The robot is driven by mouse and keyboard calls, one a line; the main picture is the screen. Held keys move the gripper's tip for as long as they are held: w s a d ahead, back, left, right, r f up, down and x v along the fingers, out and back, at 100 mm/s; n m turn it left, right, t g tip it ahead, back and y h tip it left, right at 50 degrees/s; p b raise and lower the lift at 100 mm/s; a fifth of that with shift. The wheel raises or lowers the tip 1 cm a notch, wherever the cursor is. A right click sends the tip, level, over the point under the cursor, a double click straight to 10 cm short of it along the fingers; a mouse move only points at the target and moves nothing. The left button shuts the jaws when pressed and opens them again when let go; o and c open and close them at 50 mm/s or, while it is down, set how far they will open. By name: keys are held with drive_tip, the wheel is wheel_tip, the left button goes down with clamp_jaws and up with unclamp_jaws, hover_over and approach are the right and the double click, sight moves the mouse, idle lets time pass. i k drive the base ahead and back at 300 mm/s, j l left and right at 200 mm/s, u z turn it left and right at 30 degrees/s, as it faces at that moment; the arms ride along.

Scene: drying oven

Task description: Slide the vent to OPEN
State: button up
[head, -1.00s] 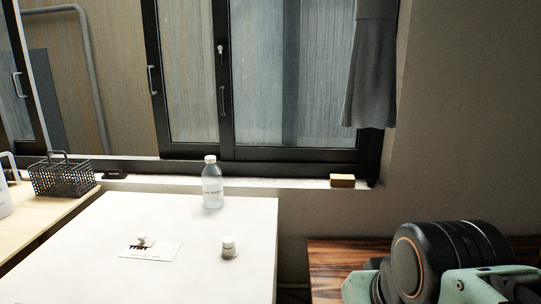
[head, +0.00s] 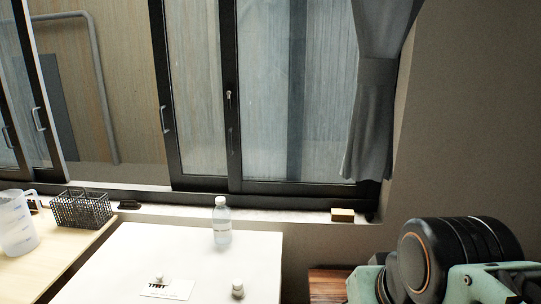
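A white flat-topped surface (head: 205,258) fills the lower middle of the head view; I cannot tell for certain that it is the oven's top. On it lies a small white plate (head: 178,291) with dark marks and a small white knob (head: 160,280). This may be the vent, but its lettering is too small to read and I cannot tell its position. A small white capped piece (head: 237,290) stands to the right of the plate. My gripper is not in view; only part of my arm shows at the lower right.
A clear bottle (head: 221,225) stands at the back of the white top. A wire basket (head: 82,210) and a clear jug (head: 15,225) stand on a light wooden table at left. A tan block (head: 342,215) sits on the window sill. A brown wooden surface (head: 328,284) lies at right.

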sight(159, 280)
drive_tip(key=u, duration=1.3)
